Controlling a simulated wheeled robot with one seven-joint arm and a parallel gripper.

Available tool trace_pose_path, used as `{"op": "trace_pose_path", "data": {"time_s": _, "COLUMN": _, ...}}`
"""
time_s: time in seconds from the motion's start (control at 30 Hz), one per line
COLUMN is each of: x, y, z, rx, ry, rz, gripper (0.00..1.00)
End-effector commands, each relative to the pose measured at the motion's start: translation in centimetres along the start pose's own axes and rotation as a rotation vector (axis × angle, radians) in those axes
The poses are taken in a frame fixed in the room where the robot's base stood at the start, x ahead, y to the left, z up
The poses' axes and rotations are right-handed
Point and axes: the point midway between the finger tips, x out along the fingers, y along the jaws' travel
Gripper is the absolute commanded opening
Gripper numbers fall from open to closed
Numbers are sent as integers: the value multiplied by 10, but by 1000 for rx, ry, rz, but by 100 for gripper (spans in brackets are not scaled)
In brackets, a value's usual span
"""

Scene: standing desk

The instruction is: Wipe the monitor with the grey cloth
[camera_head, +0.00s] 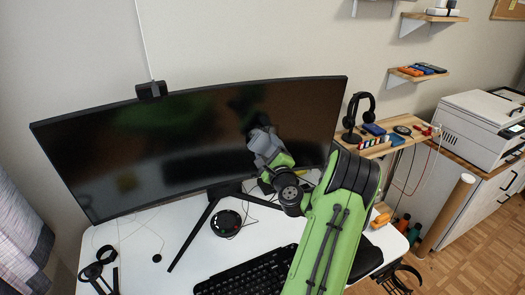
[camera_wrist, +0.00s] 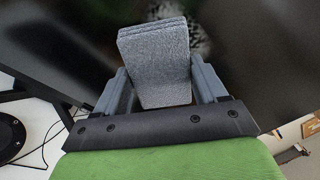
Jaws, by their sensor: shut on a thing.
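The monitor (camera_head: 185,140) is a wide curved black screen on a dark stand on the white desk. My gripper (camera_head: 264,147) is in front of its right half, at the end of my green arm. In the wrist view my gripper (camera_wrist: 160,92) is shut on the grey cloth (camera_wrist: 155,60), a folded thick pad held between both fingers. The cloth's free end points at the dark screen (camera_wrist: 250,45). The cloth is close to the screen; I cannot tell whether it touches. In the head view the cloth is hard to tell from the grey fingers.
A black keyboard (camera_head: 246,275) lies at the desk's front. A round black device (camera_head: 226,223) sits by the monitor stand. A webcam (camera_head: 151,90) is on the monitor's top edge. A headphone stand (camera_head: 356,115) and a printer (camera_head: 480,125) are at the right.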

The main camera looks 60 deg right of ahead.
Motion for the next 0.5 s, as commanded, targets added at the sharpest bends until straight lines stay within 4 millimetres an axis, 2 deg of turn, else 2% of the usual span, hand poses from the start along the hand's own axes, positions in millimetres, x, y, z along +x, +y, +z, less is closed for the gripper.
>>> {"op": "trace_pose_path", "data": {"time_s": 0.3, "x": 1, "y": -20, "z": -25, "rx": 0, "ry": 2, "rz": -2, "gripper": 47}}
{"op": "trace_pose_path", "data": {"time_s": 0.5, "x": 2, "y": -19, "z": -25, "rx": 0, "ry": 0, "rz": -1, "gripper": 47}}
